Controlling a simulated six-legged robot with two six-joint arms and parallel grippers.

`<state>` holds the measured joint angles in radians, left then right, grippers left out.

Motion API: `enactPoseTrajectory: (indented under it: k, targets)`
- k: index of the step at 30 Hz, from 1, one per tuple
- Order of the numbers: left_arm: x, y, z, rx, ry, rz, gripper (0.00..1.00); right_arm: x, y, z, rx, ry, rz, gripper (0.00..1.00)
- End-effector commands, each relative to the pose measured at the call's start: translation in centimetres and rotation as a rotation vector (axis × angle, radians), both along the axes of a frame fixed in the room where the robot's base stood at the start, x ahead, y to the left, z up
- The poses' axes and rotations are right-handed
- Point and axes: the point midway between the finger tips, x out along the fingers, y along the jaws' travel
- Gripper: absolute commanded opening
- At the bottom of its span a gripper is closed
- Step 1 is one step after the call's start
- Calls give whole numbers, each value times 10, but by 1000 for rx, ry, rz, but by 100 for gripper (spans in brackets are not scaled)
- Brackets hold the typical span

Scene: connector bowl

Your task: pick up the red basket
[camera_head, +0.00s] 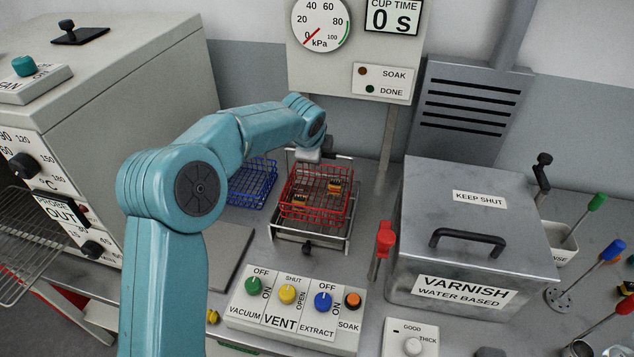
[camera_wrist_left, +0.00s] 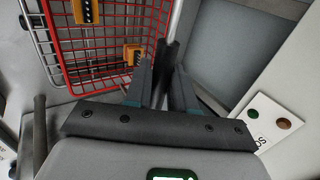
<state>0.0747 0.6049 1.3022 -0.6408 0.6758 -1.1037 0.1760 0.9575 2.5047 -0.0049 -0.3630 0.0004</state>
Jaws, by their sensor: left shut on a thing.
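The red basket (camera_head: 316,194) is a wire basket with several small orange-and-black connectors in it, seen in or over a silver wire frame (camera_head: 297,237). My left gripper (camera_head: 312,153) is at the basket's back edge. In the left wrist view, my left gripper (camera_wrist_left: 163,88) is shut on a dark grip (camera_wrist_left: 165,61) with a silver bar (camera_wrist_left: 176,22) running up from it. The red basket (camera_wrist_left: 103,90) is just left of the fingers there. I cannot tell whether the bar belongs to the basket or the frame. My right gripper is not in view.
A blue wire basket (camera_head: 252,183) stands left of the red one. A switch panel (camera_head: 294,313) is in front, a varnish tank (camera_head: 470,235) on the right, and a large oven (camera_head: 110,95) on the left. A gauge panel (camera_head: 350,55) is behind.

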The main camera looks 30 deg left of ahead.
Motion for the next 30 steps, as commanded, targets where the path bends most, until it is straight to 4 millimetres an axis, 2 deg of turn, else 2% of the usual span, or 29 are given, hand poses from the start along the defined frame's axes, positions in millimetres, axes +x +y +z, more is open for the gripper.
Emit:
enactPoseTrajectory:
  k: [1,5,10,14,24,30]
  targets:
    - [-3,-1,-7,-2,18,-1,0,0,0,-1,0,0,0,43]
    - [-2,-1,-4,-2,17,-1,0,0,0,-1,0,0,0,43]
    - [-1,-1,16,-1,9,0,0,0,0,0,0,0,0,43]
    - [0,-1,45,-1,2,0,0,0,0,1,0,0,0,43]
    - [0,-1,135,-1,-2,0,0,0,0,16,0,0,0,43]
    - [0,0,173,-1,0,-1,0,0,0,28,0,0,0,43]
